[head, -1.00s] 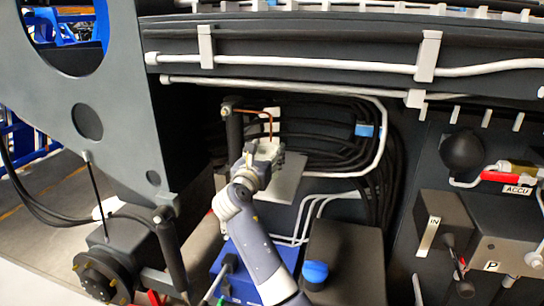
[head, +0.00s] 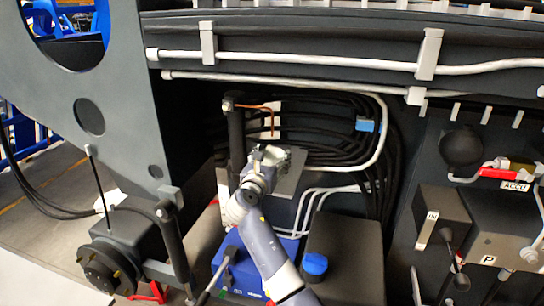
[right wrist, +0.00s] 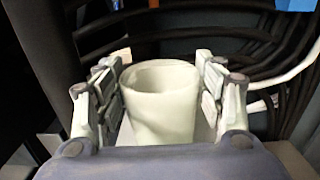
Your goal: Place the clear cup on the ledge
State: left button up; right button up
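The clear cup (right wrist: 160,105), pale and translucent, stands upright between the two fingers of my right gripper (right wrist: 160,95) in the right wrist view. The finger pads lie against its left and right sides. In the head view my right gripper (head: 272,155) is over the grey ledge (head: 291,184), and the cup is hard to make out there. A bit of the ledge shows behind the cup in the right wrist view. Whether the cup's base touches it is hidden. My left gripper is not in view.
Black hoses (head: 325,135) run behind the ledge, with a blue clip (head: 366,125) on them. A dark upright post (head: 235,140) stands just left of the gripper. A blue box (head: 240,268) and a black box (head: 343,255) sit below.

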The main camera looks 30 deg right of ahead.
dwell(0.3)
jog(key=shift+r, duration=0.2)
jog(key=shift+s+a+f, duration=0.15)
jog(key=shift+s+a, duration=0.05)
jog(key=shift+a, duration=0.1)
jog(key=b+v, duration=0.2)
jog(key=v, duration=0.9)
jog(key=shift+s+b, duration=0.15)
jog(key=shift+b, duration=0.2)
jog(key=shift+a, duration=0.1)
